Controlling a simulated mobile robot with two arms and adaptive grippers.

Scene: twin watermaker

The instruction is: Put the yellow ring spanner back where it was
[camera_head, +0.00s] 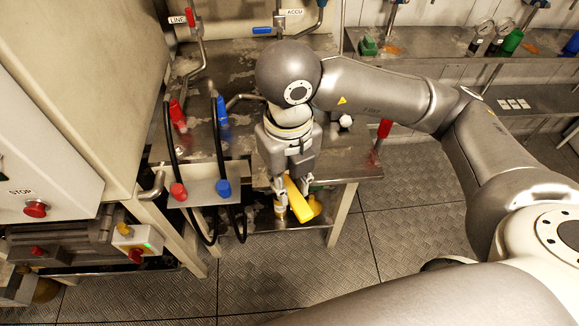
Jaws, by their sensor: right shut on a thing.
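The yellow ring spanner (298,200) is in the jaws of my right gripper (293,190), over the front edge of the metal bench. Its handle slants down and to the right. My right gripper is shut on it and points down. Part of the spanner is hidden by the fingers. A yellow rounded thing (315,206) shows just right of the spanner; I cannot tell if it is part of it. My left gripper is not in view.
A metal bench (345,165) stands under my gripper, with a lower shelf. A panel (205,192) with red and blue hose fittings and black hoses is to the left. A control box with a red stop button (35,209) is far left. The tread-plate floor (420,240) is clear.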

